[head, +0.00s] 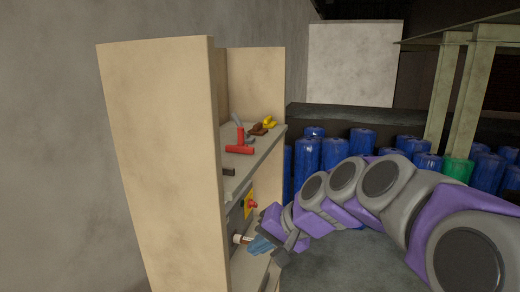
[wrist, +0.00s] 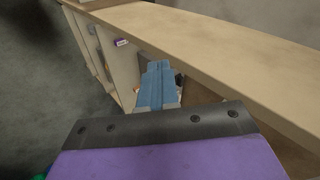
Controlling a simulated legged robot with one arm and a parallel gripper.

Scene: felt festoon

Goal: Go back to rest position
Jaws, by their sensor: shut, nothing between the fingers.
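My gripper (head: 262,244) is at the open side of a beige shelf unit (head: 160,160), in front of its lower shelf in the head view. Its blue fingers show in the wrist view (wrist: 156,85), close together with nothing seen between them. In the wrist view they point in toward the shelf unit (wrist: 215,50), just past a long beige panel edge. My purple and grey arm reaches in from the lower right of the head view.
Red-handled tools (head: 240,149) and a yellow item (head: 269,122) lie on the upper shelf. A red knob (head: 252,204) on a yellow plate is below it. Several blue barrels (head: 307,155) and one green barrel (head: 458,168) stand behind. Grey floor is clear beneath my arm.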

